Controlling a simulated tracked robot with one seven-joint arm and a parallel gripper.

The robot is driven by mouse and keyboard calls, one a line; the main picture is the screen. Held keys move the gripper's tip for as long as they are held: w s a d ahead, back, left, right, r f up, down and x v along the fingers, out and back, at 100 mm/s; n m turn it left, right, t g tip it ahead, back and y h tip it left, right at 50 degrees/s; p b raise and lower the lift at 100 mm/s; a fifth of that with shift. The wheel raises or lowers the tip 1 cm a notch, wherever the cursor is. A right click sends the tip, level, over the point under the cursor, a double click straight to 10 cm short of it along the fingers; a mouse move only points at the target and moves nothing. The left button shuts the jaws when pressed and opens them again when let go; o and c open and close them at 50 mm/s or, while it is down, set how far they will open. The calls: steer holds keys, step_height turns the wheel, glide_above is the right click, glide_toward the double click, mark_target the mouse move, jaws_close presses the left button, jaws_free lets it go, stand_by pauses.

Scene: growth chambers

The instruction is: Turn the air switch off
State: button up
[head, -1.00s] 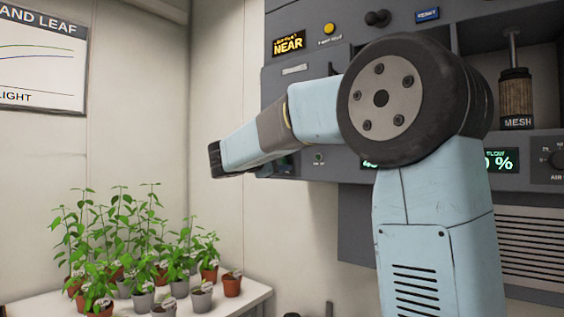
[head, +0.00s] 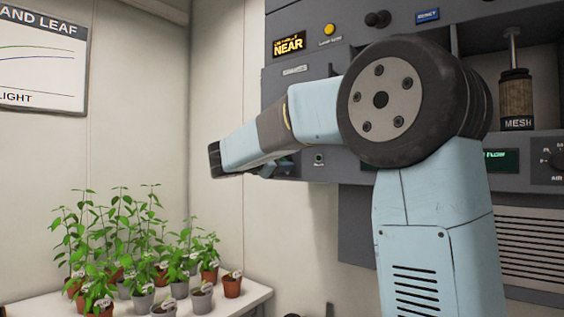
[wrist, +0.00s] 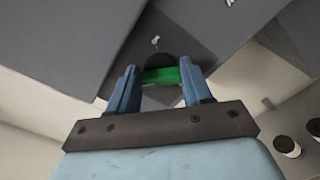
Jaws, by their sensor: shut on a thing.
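In the wrist view, the blue fingers of my gripper (wrist: 160,70) stand on both sides of a green bar (wrist: 162,77), which I take to be the handle of the air switch. The fingers are shut on it. The bar lies across between the fingertips, in front of a dark round base on the grey panel. In the head view my arm hides the switch and most of the gripper. A small indicator (head: 319,158) beside the arm on the panel is unlit. The flow display (head: 500,160) shows a green word but no percentage.
The grey control panel (head: 300,92) carries a yellow button (head: 329,29), a lit NEAR sign (head: 289,46) and a MESH cylinder (head: 516,95). Potted plants (head: 150,265) stand on a white table at lower left.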

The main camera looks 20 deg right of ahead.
steer(key=shift+a+f, duration=0.1)
steer(key=shift+f, duration=0.15)
steer(key=o, duration=0.8)
steer(key=shift+w, duration=0.1)
steer(key=shift+c, duration=0.2)
steer(key=shift+o, duration=1.4)
steer(key=shift+r, duration=0.15)
steer(key=v, duration=1.3)
steer(key=shift+s+a, duration=0.3)
steer(key=shift+d, duration=0.1)
